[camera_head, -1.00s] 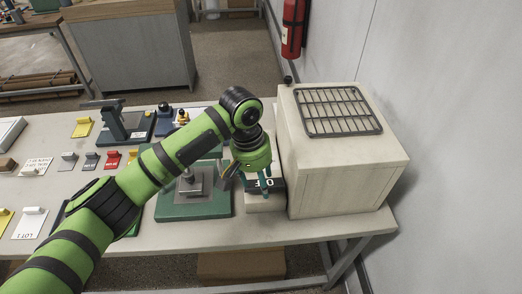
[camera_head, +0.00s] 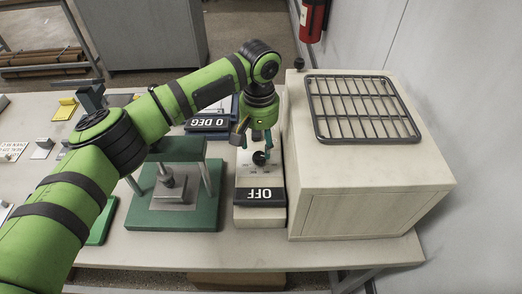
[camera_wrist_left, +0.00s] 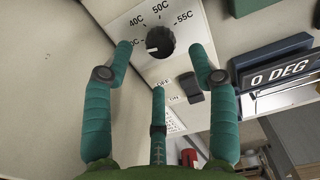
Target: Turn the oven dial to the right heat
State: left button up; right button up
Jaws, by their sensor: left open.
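The oven dial (camera_wrist_left: 160,42) is a dark round knob on a pale panel in the left wrist view. Its white mark points left, towards a partly hidden label; 40C, 50C and 55C are printed around it. The dial also shows small in the head view (camera_head: 259,158). My left gripper (camera_wrist_left: 161,62) is open, its teal fingertips spread around the dial; I cannot tell whether they touch it. In the head view the left gripper (camera_head: 257,146) is above the panel. The oven (camera_head: 365,165) is a cream box beside it. My right gripper is not in view.
A black plate reading OFF (camera_head: 260,196) is at the panel's front. A dark OFF/ON switch (camera_wrist_left: 192,83) is near the fingers. A 0 DEG plate (camera_head: 207,123) lies behind a green press (camera_head: 172,213). A wire rack (camera_head: 362,108) lies on the oven.

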aim_at(259, 155)
pick_arm(q)
notch_tip(259, 155, down, 4)
jog(key=shift+s+a+r+p, duration=0.1)
jog(key=shift+r+p, duration=0.1)
jog(key=shift+p, duration=0.2)
jog(key=shift+f, duration=0.45)
jog(key=shift+c, duration=0.8)
jog(key=c, duration=1)
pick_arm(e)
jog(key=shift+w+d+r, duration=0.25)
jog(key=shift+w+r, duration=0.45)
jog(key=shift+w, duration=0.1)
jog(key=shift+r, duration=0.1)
